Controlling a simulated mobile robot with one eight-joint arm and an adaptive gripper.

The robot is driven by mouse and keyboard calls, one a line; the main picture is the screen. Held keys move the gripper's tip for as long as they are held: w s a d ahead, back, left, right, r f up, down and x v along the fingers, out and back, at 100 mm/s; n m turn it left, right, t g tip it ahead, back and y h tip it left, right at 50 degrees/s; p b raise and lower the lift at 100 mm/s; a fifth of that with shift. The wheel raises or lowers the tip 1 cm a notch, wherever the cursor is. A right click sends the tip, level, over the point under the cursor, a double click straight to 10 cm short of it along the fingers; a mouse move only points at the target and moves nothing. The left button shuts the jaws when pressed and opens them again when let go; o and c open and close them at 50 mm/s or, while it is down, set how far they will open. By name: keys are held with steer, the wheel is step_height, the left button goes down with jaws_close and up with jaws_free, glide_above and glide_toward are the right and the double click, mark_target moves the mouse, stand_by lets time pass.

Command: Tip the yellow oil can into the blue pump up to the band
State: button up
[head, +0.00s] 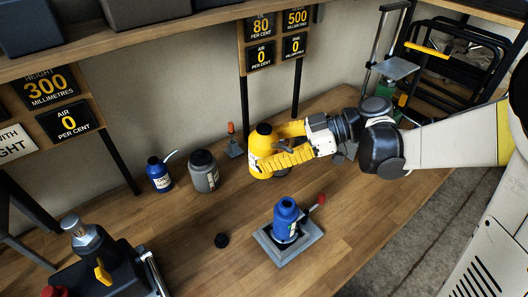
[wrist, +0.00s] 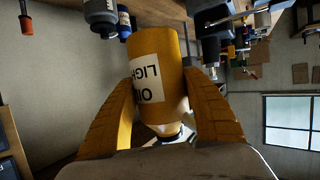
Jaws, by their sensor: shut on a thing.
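The yellow oil can (head: 261,142) has a black top and a white label, and looks roughly upright in the head view. My gripper (head: 272,150) is shut on it, with yellow fingers on its two sides. In the wrist view the can (wrist: 160,85) fills the space between the fingers. The blue pump (head: 285,224) stands on a grey base plate (head: 302,247), in front of the can and apart from it. Its top opening looks dark, and a red-tipped lever (head: 316,203) is at its right. I cannot make out the band or any oil level.
A small blue can with a pale spout (head: 159,176) and a grey jar (head: 204,172) stand left of my gripper. Signs (head: 278,42) hang behind, one reading 80 per cent. The bench's right front is clear.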

steer(key=shift+w+a+f+n+y+b, duration=0.1)
steer(key=shift+f+n+y+b, duration=0.1)
steer(key=shift+f+b, duration=0.25)
steer(key=shift+w+a+f+n+y+b, duration=0.1)
steer(key=shift+f+y+b, duration=0.15)
steer(key=shift+b, duration=0.3)
steer(key=b, duration=0.1)
steer(key=n+t+y+b, duration=0.1)
steer(key=shift+w+a+b, duration=0.2)
steer(key=shift+w+b, duration=0.15)
steer(key=shift+r, duration=0.25)
steer(key=shift+n+y, duration=0.25)
steer(key=shift+n, duration=0.05)
steer(key=shift+a+r+n+y, duration=0.1)
steer(key=shift+r+n+y, duration=0.2)
steer(key=shift+r, duration=0.05)
steer(key=shift+w+y+b, duration=0.15)
steer(key=shift+y+b, duration=0.15)
steer(key=shift+b, duration=0.55)
steer(key=shift+r+n+y+b, duration=0.3)
steer(key=shift+n+y+b, duration=0.2)
steer(key=shift+n+b, duration=0.15)
steer(key=shift+n+b, duration=0.35)
steer(key=shift+b, duration=0.15)
stand_by(0.8)
